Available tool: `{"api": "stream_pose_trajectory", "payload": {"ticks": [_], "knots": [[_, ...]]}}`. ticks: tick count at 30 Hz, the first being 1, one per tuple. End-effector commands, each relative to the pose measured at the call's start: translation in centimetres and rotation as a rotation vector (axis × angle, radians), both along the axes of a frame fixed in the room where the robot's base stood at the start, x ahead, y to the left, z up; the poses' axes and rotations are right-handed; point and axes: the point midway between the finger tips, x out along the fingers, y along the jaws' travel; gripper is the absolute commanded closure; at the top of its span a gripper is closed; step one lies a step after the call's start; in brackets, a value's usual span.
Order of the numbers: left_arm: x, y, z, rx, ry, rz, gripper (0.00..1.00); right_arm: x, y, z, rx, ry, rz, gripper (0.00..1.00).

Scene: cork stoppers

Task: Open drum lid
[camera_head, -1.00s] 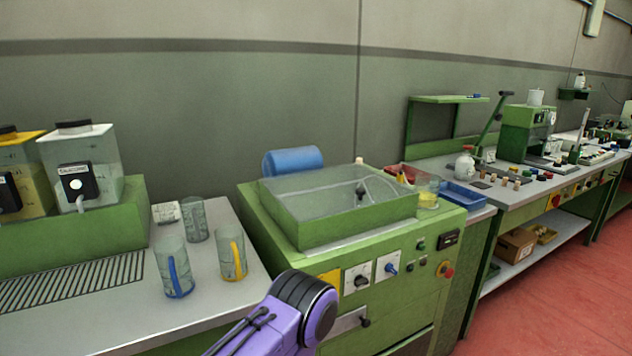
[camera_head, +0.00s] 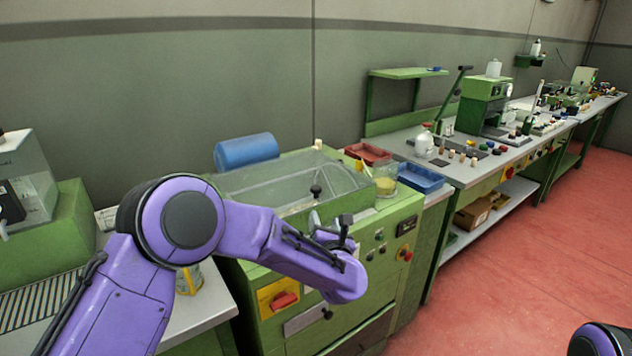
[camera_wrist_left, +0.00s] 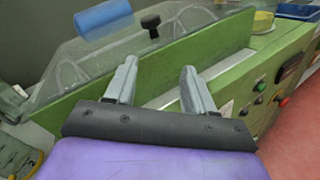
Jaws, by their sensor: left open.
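The drum lid (camera_head: 270,186) is a clear cover lying over the top of the green machine (camera_head: 300,315), and it looks closed. A black knob (camera_head: 316,190) stands on it. In the left wrist view the clear lid (camera_wrist_left: 185,20) and its black knob (camera_wrist_left: 150,22) are beyond the fingers. My left gripper (camera_head: 331,222) is above the machine's front edge, just in front of the knob and apart from it. In the left wrist view my left gripper (camera_wrist_left: 158,70) is open, with nothing between its fingers. My right gripper is not in view.
A blue cylinder (camera_head: 246,151) lies behind the machine. A beaker with yellow contents (camera_head: 386,181) stands at its right, near a blue tray (camera_head: 420,178) and a red tray (camera_head: 368,152). A yellow-handled jug (camera_head: 189,280) is partly hidden behind my left arm.

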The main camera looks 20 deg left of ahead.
Motion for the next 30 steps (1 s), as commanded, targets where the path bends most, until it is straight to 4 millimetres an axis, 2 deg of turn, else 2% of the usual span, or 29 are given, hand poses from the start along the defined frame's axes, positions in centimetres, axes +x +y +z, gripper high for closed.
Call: {"api": "stream_pose_trajectory", "payload": {"ticks": [1,3,6,10,18,21,30], "knots": [[0.5,0.1,1.5,-0.123,-0.081,0.031,0.46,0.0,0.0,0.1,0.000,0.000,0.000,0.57],[0.9,0.2,2.8,-0.261,-0.172,0.064,0.46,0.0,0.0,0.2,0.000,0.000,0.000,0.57],[1.3,0.4,3.8,-0.357,-0.236,0.085,0.46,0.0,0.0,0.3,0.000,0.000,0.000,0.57],[2.7,1.2,4.0,-0.374,-0.246,0.089,0.46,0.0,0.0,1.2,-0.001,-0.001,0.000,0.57],[8.0,4.2,4.0,-0.370,-0.244,0.088,0.46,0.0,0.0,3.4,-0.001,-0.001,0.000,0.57],[9.3,4.9,3.9,-0.369,-0.242,0.086,0.46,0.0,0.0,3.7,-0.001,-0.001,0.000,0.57],[10.3,5.5,3.6,-0.369,-0.242,0.085,0.46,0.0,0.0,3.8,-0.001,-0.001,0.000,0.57]]}}
